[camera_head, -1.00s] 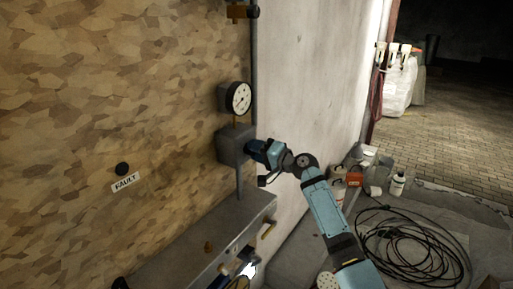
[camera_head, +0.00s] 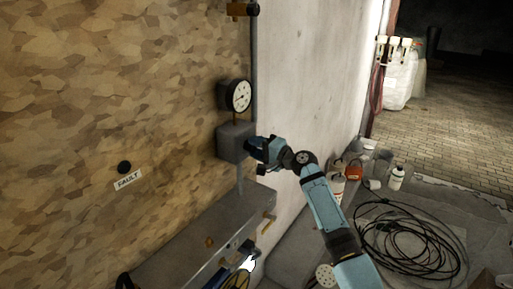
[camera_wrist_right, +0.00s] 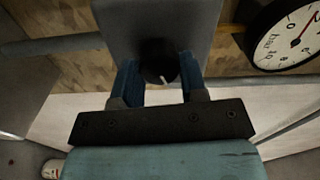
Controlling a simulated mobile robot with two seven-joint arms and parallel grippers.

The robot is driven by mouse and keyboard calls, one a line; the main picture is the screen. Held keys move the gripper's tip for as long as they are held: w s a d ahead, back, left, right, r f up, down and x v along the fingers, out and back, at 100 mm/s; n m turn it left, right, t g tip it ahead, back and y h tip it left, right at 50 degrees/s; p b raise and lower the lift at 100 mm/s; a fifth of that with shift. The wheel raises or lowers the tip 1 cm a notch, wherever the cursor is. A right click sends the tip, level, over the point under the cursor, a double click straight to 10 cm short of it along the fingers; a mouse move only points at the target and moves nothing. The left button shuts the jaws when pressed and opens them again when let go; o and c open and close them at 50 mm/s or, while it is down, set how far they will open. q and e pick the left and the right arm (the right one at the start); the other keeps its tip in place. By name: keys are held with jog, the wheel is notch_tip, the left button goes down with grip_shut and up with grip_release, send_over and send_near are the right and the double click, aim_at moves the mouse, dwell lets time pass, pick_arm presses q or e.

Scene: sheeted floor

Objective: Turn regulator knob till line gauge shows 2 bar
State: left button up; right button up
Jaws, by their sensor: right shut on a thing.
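The grey regulator box (camera_head: 234,143) is mounted at the edge of the patterned wall panel, with the round white line gauge (camera_head: 239,96) just above it. My right gripper (camera_head: 253,148) reaches the box's right face. In the right wrist view its two blue fingers stand on either side of the black knob (camera_wrist_right: 158,58) and are shut on it. The knob's white mark points toward the lower right. The gauge also shows in the wrist view (camera_wrist_right: 286,38), cut off at the right, with a red pointer or mark; I cannot tell the reading. My left gripper is not clearly seen.
A grey ledge (camera_head: 205,240) juts out below the box. A dark knob (camera_head: 124,167) sits above a FAULT label (camera_head: 128,180) on the panel. A coiled black hose (camera_head: 408,240), bottles and containers lie on the floor at right.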

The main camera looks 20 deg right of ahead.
jog(key=o, duration=0.9)
jog(key=shift+s, duration=0.1)
jog(key=b+v, duration=0.3)
jog(key=v, duration=1)
jog(key=shift+s+d, duration=0.25)
